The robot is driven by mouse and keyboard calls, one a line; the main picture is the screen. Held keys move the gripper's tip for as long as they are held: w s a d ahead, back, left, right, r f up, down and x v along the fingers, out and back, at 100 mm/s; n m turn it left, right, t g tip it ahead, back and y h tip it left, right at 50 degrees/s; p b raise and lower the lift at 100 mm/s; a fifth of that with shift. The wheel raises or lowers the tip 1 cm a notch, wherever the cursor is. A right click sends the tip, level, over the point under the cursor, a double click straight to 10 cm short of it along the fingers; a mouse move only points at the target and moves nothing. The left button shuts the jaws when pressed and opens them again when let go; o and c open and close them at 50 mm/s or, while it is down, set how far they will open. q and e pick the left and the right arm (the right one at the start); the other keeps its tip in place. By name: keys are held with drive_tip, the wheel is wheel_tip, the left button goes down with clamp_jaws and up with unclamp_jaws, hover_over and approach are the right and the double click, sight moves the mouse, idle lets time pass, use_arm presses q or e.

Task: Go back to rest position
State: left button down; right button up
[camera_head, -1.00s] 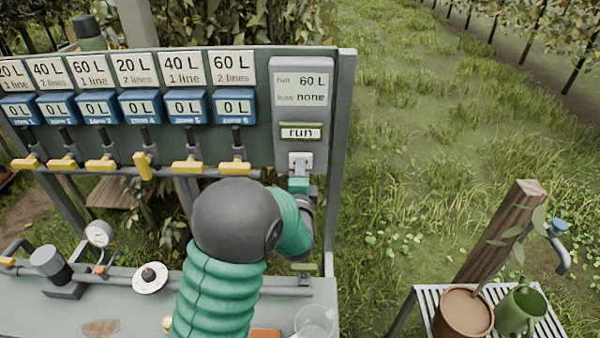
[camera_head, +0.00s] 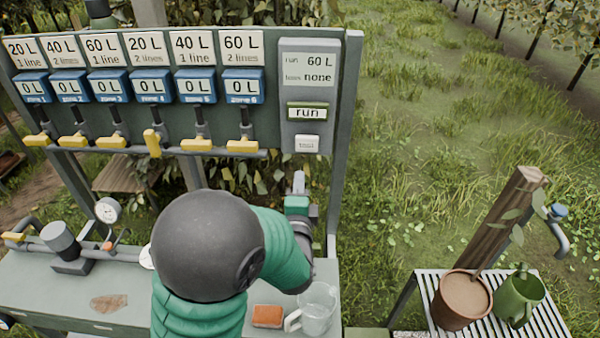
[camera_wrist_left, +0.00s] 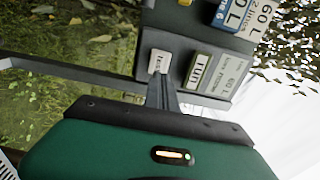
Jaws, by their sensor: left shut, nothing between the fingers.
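My left gripper (camera_head: 298,184) is shut and empty. It points up, below the grey control panel (camera_head: 327,75) and apart from it in the head view. The panel carries a display reading run 60 L and loss none, a run plate (camera_head: 307,112) and a white button (camera_head: 307,144). In the left wrist view the shut fingers (camera_wrist_left: 164,93) show in front of the panel, close below the white button (camera_wrist_left: 159,62) in the picture. My green left arm with its dark round joint covers part of the bench. My right gripper is not in view.
The board holds blue zone counters reading 0 L and yellow valve handles (camera_head: 153,142). On the bench (camera_head: 150,315) are a gauge (camera_head: 107,210), an orange block (camera_head: 267,316) and a clear jug (camera_head: 317,310). A slatted stand (camera_head: 425,287) with pots is at right. Grass between is open.

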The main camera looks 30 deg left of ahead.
use_arm(q)
drive_tip(key=s+d+f+n+g+h, duration=0.3)
drive_tip(key=d+f+n+g+h, duration=0.25)
drive_tip(key=d+f+h, duration=0.45)
drive_tip(key=s+d+f+n+g, duration=0.2)
drive_tip(key=s+f+n+g, duration=0.1)
drive_tip(key=s, duration=0.4)
drive_tip(key=s+d+f+n+g, duration=0.3)
drive_tip(key=s+f+g, duration=0.1)
drive_tip(key=s, duration=0.3)
drive_tip(key=shift+s+f, duration=0.25)
drive_tip(key=shift+f, duration=0.1)
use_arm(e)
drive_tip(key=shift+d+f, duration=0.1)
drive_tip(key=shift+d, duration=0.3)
use_arm(q)
drive_tip(key=shift+d+r, duration=0.1)
drive_tip(key=shift+d, duration=0.3)
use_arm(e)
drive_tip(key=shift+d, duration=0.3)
